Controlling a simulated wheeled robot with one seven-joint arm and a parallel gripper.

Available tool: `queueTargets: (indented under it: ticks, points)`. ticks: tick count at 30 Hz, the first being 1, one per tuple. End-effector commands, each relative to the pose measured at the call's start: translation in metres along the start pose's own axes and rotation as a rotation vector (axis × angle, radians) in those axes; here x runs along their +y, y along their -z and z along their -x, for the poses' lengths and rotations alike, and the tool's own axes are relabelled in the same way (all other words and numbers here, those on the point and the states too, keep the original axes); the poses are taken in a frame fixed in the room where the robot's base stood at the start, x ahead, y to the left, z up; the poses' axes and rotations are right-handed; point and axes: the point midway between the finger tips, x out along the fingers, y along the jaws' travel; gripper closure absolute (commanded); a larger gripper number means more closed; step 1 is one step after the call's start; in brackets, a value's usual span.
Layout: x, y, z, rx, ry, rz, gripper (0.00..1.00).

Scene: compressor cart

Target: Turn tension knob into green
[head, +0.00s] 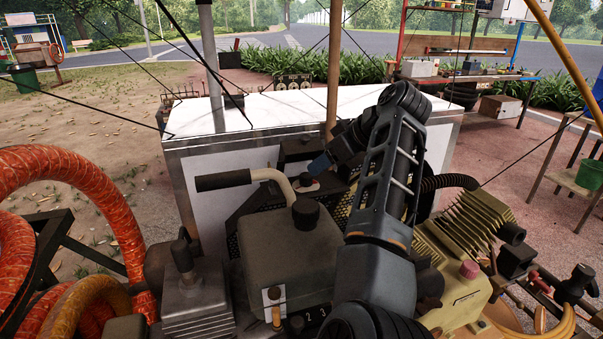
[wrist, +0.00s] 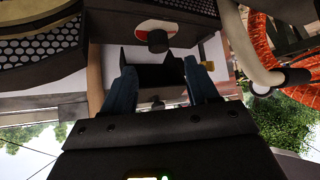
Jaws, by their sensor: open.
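The tension knob (wrist: 158,41) is a small dark knob on a round dial (wrist: 175,27) with red and white on its face. In the wrist view it sits just beyond my gripper (wrist: 160,72), whose two blue fingers are apart with nothing between them. The fingertips look short of the knob and not touching it. No green shows on the visible part of the dial. In the head view, the dial (head: 308,185) shows small on the dark machine, and my blue fingertips (head: 320,164) are close beside it. My arm hides part of the machine there.
A dark tank (head: 290,250) with a curved, black-gripped handle (head: 224,181) stands left of my arm. A ribbed yellowish compressor head (head: 470,225) is to the right. Perforated guards (wrist: 40,45) border the dial in the wrist view. A white-topped counter (head: 270,108) stands behind.

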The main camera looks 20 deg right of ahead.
Motion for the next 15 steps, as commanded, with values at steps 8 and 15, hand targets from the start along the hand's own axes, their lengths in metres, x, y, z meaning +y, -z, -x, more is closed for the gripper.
queueTargets:
  ticks: [8, 15]
  points:
    - [-0.001, 0.001, -0.04, -0.002, 0.003, -0.001, 0.41]
    - [0.0, 0.001, -0.067, 0.001, 0.0, -0.001, 0.41]
